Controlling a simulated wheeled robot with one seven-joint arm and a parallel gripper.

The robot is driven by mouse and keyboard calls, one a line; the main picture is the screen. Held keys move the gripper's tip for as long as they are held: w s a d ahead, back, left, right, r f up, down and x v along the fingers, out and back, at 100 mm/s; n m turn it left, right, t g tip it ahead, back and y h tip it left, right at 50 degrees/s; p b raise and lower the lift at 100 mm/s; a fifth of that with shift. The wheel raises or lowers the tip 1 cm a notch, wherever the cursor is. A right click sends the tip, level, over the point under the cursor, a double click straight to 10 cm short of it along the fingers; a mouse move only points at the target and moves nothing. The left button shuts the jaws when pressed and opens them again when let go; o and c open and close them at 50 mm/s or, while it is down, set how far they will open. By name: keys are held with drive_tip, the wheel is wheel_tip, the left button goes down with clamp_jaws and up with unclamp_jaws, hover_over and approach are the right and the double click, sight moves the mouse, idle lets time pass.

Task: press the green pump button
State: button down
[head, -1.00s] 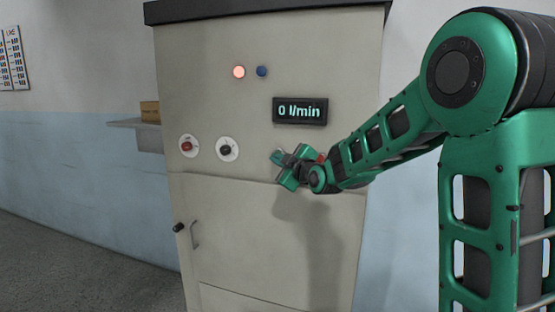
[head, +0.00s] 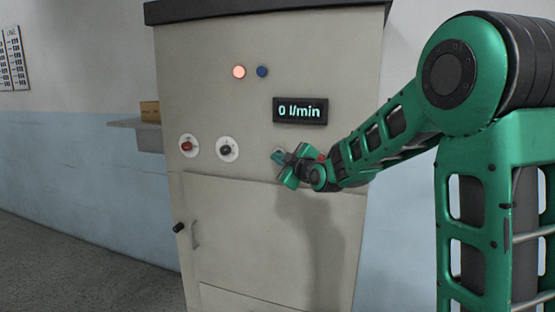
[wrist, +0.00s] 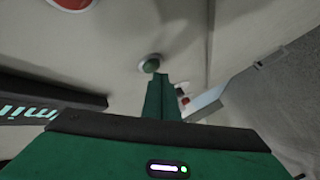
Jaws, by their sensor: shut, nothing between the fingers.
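The green button (wrist: 150,65) sits on a pale round plate on the cabinet front in the wrist view. In the head view only a bit of the pale plate (head: 277,153) shows beside my fingers, and the button itself is mostly hidden. My gripper (wrist: 160,78) is shut and empty. Its fingertips lie just below the button in the wrist view; I cannot tell whether they touch it. In the head view my gripper (head: 281,160) is at the cabinet front, below the display (head: 300,111), which reads 0 l/min.
A red button (head: 187,146) and a black knob (head: 226,149) are on round plates to the left. A lit red lamp (head: 239,72) and a blue lamp (head: 262,71) are above. A door with a handle (head: 195,235) is below. A shelf (head: 137,123) holds a box.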

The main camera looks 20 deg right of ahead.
drive_tip(key=shift+w+d, duration=0.25)
drive_tip(key=shift+w, duration=0.1)
idle(0.9)
drive_tip(key=shift+s+a, duration=0.45)
drive_tip(key=shift+s, duration=0.2)
drive_tip(key=shift+s+a, duration=0.75)
drive_tip(key=shift+s, duration=0.3)
drive_tip(key=shift+s+a, duration=0.75)
drive_tip(key=shift+s, duration=0.25)
